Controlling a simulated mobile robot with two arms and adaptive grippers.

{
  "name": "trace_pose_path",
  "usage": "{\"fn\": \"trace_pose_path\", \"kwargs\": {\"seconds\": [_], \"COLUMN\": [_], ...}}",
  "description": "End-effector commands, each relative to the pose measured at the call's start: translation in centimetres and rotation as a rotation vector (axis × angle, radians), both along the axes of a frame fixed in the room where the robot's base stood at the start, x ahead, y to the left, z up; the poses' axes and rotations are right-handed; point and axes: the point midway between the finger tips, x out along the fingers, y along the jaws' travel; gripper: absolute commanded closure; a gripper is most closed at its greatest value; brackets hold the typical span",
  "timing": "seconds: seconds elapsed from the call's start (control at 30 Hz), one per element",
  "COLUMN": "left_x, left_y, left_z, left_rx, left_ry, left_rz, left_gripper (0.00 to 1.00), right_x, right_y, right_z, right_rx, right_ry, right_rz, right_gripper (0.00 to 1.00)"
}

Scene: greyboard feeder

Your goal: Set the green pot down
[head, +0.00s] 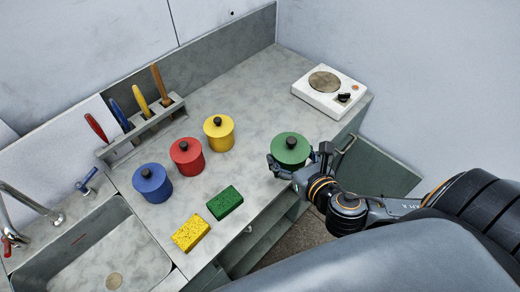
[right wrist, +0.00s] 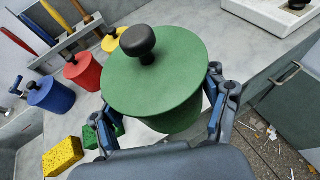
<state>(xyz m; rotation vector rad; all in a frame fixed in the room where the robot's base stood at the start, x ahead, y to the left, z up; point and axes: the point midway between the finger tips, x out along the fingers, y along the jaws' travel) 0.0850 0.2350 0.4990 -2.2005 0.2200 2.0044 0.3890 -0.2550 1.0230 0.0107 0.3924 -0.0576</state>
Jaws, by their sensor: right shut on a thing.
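The green pot (head: 291,146), with a green lid and a black knob, is upright at the front edge of the grey counter (head: 255,100). My right gripper (head: 299,165) is shut on it, one finger on each side of its body. In the right wrist view the green pot (right wrist: 158,85) fills the middle between the two fingers and hides part of the counter behind it. I cannot tell for sure whether its base is touching the counter or held above it. My left gripper is not in view.
Blue (head: 152,183), red (head: 187,157) and yellow (head: 218,133) pots stand in a row to the left. Green (head: 225,202) and yellow (head: 190,232) sponges lie before them. A white hot plate (head: 328,90) stands at the back right. The counter between yellow pot and hot plate is clear.

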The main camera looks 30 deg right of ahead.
Motion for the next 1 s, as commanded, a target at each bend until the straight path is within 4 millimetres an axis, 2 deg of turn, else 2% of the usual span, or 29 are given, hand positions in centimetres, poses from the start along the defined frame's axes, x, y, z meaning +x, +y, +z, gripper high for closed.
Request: {"fn": "trace_pose_path", "kwargs": {"seconds": [0.03, 0.2, 0.4, 0.7, 0.9, 1.0], "left_x": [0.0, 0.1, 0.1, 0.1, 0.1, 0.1], "left_y": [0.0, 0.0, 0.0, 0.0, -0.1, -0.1], "left_z": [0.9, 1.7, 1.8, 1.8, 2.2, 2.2], "left_rx": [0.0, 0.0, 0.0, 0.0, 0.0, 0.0], "left_ry": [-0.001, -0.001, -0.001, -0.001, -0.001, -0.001], "left_rz": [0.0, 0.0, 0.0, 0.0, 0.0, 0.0], "left_gripper": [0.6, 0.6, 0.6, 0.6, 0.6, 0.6], "right_x": [1.4, 5.4, 7.9, 9.6, 9.5, 9.5], "right_y": [0.2, 1.2, 1.7, 2.2, 2.1, 2.1], "right_z": [0.3, -1.8, -5.5, -7.7, -10.4, -10.7], "right_rx": [0.003, 0.004, 0.0, 0.001, 0.0, 0.001], "right_ry": [-0.01, -0.007, -0.005, -0.004, -0.001, -0.003], "right_rz": [-0.004, -0.003, -0.001, 0.001, 0.001, 0.002], "right_gripper": [0.89, 0.89, 0.89, 0.89, 0.89, 0.89]}}
